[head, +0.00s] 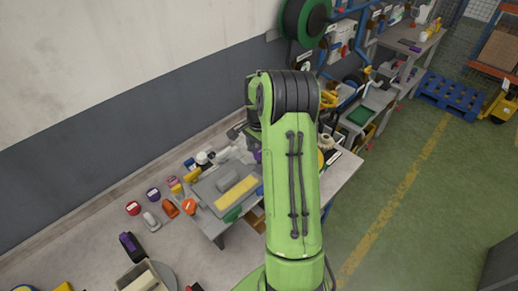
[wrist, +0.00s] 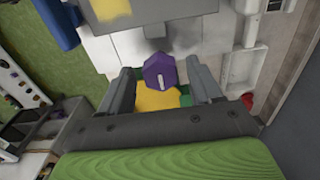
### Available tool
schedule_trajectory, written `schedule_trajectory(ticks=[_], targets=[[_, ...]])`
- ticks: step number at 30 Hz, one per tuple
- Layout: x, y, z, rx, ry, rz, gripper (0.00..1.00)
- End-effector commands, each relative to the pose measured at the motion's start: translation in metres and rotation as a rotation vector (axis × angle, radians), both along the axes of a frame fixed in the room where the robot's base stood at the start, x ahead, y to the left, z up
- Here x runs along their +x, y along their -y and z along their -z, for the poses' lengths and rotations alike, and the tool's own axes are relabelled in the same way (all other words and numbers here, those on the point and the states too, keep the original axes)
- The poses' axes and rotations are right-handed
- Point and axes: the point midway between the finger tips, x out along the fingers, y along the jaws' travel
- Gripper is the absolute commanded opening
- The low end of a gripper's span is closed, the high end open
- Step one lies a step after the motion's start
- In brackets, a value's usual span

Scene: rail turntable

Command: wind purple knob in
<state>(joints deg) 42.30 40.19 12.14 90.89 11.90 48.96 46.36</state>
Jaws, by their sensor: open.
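The purple knob (wrist: 159,73) shows in the wrist view, a faceted purple piece with a small white mark on its face. It lies between and a little beyond the two fingers of my gripper (wrist: 162,88). My gripper is open, with a finger on each side of the knob and a visible gap to each. What the knob is mounted on is partly hidden behind it. In the head view a small purple patch (head: 258,156) shows at the left edge of my green arm, which hides my gripper and most of the knob's surroundings.
Several coloured round pieces, including a red one (head: 133,208), lie to the left. A blue pallet (head: 447,92) lies farther back.

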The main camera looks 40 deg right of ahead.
Motion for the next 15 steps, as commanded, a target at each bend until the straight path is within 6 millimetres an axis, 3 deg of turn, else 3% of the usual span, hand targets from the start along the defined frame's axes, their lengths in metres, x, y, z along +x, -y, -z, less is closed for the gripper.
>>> schedule_trajectory(ticks=[7, 15], targets=[[0.0000, 0.0002, 0.0014, -0.001, 0.001, 0.000, 0.62], [0.0000, 0.0003, 0.0012, -0.001, 0.000, 0.000, 0.21]])
